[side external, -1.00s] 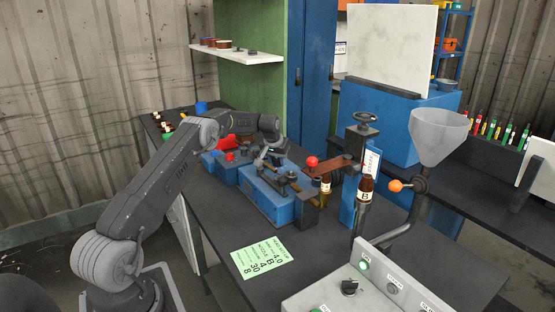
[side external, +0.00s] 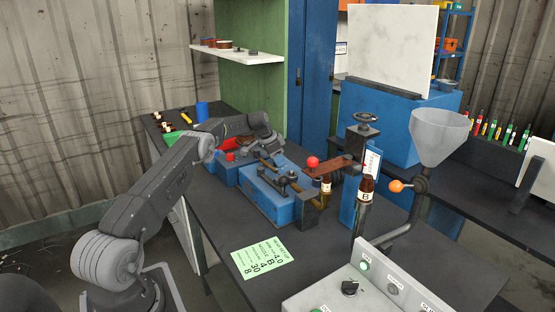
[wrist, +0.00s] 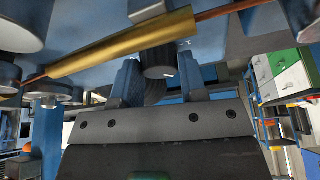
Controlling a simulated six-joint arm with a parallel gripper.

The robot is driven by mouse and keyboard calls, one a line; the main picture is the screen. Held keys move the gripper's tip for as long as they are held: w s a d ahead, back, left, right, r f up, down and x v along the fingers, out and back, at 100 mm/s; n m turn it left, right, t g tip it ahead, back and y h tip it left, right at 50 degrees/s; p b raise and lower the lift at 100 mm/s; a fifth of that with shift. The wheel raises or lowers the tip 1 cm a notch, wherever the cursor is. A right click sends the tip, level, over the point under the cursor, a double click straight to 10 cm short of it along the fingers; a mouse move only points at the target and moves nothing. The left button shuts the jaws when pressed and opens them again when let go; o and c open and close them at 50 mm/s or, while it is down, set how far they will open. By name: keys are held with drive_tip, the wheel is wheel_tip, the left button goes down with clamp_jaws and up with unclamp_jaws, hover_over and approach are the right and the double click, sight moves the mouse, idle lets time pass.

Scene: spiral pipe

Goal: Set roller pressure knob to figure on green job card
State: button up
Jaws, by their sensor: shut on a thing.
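My gripper (wrist: 158,84) is at the blue machine (side external: 262,205) on the bench, at its far end in the side view. In the wrist view its two blue-grey jaws are shut on a dark round knob (wrist: 157,62), which appears to be the roller pressure knob. Its scale and pointer cannot be made out. The green job card (side external: 263,255) lies flat on the bench front. It shows large characters 4.0, B, 4, 30 and 8; I cannot clearly read which label goes with pressure.
A brass tube (wrist: 105,48) with copper wire and grey rollers (wrist: 18,28) lie close to my gripper. A red ball knob (side external: 312,162) and a grey funnel (side external: 440,135) stand to the right. A control panel (side external: 385,288) is at the front. The bench around the card is clear.

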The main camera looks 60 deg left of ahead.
drive_tip(key=shift+f+m, duration=0.1)
drive_tip(key=shift+m, duration=0.5)
drive_tip(key=o, duration=0.9)
drive_tip(key=v, duration=1.4)
drive_tip(key=shift+a, duration=0.25)
